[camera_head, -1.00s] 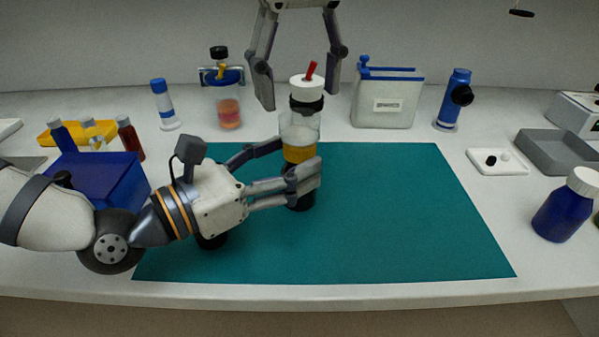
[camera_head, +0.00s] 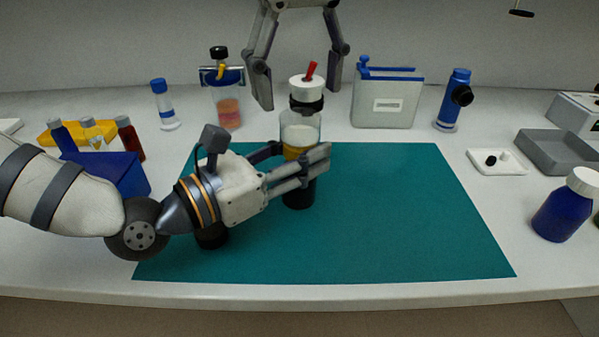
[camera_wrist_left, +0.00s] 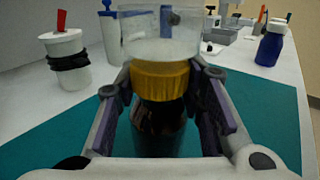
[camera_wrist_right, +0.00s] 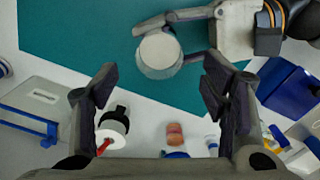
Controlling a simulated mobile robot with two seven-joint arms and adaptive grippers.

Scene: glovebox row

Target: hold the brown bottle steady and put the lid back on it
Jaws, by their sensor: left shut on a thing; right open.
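A dark brown bottle (camera_head: 299,193) stands upright on the teal mat. It has a yellow band (camera_wrist_left: 160,80) and a wide clear part (camera_wrist_left: 160,45) on top; from above this shows as a pale disc (camera_wrist_right: 160,54). My left gripper (camera_head: 295,160) is shut on the bottle near the yellow band, with one finger on each side in the left wrist view. My right gripper (camera_wrist_right: 160,84) is open and empty, pointing down behind the bottle. A dark round thing (camera_head: 212,238) on the mat is mostly hidden by my left wrist; I cannot tell whether it is the lid.
A white container with a black ring and red stick (camera_head: 306,85) stands behind the bottle. A blue box (camera_head: 125,172) is beside my left arm. A grey rack (camera_head: 388,97) is behind the mat. A blue bottle (camera_head: 563,208) stands at right. The mat's right half (camera_head: 410,215) is clear.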

